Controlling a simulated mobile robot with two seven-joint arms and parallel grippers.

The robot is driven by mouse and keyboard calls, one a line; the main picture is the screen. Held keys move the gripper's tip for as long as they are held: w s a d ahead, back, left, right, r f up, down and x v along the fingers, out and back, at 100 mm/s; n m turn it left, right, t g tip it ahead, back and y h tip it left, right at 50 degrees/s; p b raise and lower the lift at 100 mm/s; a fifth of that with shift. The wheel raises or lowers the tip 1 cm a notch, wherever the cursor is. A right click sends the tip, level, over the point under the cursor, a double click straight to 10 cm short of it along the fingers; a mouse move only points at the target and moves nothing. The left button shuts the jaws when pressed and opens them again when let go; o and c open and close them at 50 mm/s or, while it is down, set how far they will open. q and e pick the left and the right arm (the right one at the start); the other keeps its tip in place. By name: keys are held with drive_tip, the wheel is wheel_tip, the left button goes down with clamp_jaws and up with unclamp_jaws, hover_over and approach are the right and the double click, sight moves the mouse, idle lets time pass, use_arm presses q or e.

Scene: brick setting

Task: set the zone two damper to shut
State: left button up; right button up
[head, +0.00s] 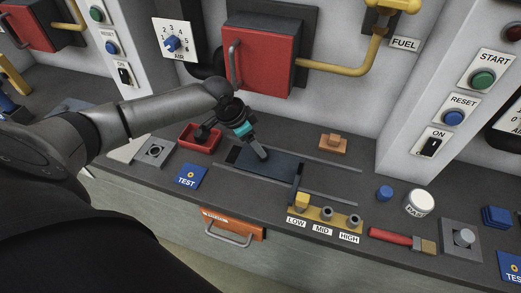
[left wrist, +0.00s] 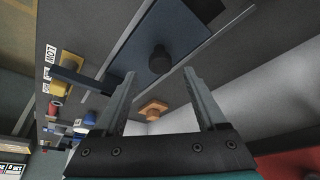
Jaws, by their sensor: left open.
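A dark flat plate (head: 275,168) lies between two thin rails on the bench, and looks like a sliding damper. No zone two label is readable on it. In the left wrist view the plate (left wrist: 190,30) carries a round black knob (left wrist: 160,60). My left gripper (head: 263,155) is over the plate in the head view and hides the knob there. In the left wrist view the gripper (left wrist: 159,74) is open, with the knob just beyond and between its fingertips. I cannot tell whether they touch. My right gripper is out of view.
A dark upright bar (head: 297,186) stands at the plate's right front corner, near the LOW, MID, HIGH block (head: 326,215). A red tray (head: 200,138) is to the left, an orange block (head: 333,143) behind right. The red-doored box (head: 262,55) rises behind.

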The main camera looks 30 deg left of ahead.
sight(266, 170)
use_arm(q)
drive_tip(key=shift+b+x, duration=0.3)
drive_tip(key=shift+x, duration=2)
clamp_jaws()
